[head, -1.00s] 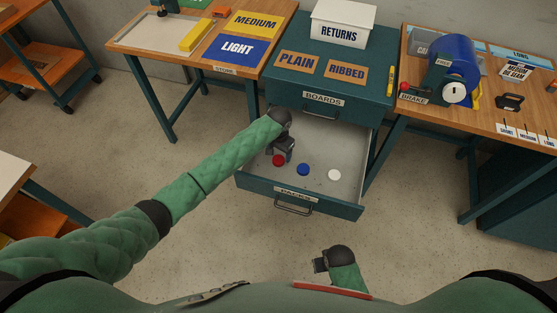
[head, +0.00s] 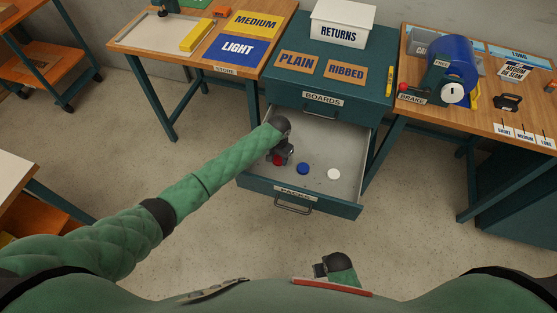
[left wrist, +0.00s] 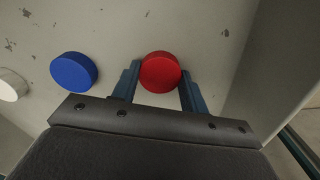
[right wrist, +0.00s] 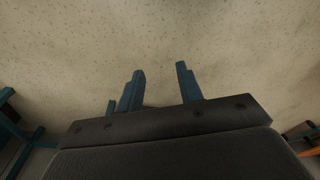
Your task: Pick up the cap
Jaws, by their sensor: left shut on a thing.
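Three round caps are in the open drawer: a red cap (head: 278,160), a blue cap (head: 303,169) and a white cap (head: 334,174). My left gripper (head: 280,158) is down in the drawer, shut on the red cap. In the left wrist view the red cap (left wrist: 160,72) sits between the two blue fingers, with the blue cap (left wrist: 74,71) and the white cap (left wrist: 12,85) to its left. My right gripper (head: 320,268) is low near my body. In the right wrist view its fingers (right wrist: 160,88) are apart with nothing between them.
The drawer (head: 345,150) has a front wall with a handle (head: 293,207). Above it stands the teal cabinet (head: 375,85) with a returns box (head: 343,22). A wooden bench (head: 150,48) is at left, another (head: 440,112) with a blue roll (head: 462,60) at right.

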